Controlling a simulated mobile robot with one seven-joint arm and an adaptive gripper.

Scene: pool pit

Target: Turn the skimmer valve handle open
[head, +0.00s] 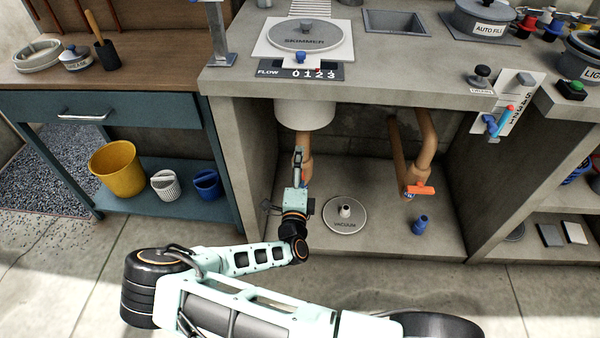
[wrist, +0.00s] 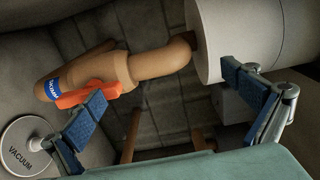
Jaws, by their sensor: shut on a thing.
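The skimmer valve sits on the brown pipe (head: 302,140) below the white skimmer body (head: 305,115). In the wrist view its orange handle (wrist: 88,95) lies at the left finger, beside a blue label (wrist: 54,88) that I cannot read surely. The pipe elbow (wrist: 165,60) joins the white skimmer body (wrist: 245,35). My gripper (head: 298,153) is at this valve under the counter, and it also shows in the wrist view (wrist: 165,90).
A second valve with an orange handle (head: 420,190) is on the pipe to the right. A round vacuum plate (head: 345,226) and a blue fitting (head: 420,225) stand on the niche floor. The concrete counter (head: 400,85) is overhead.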

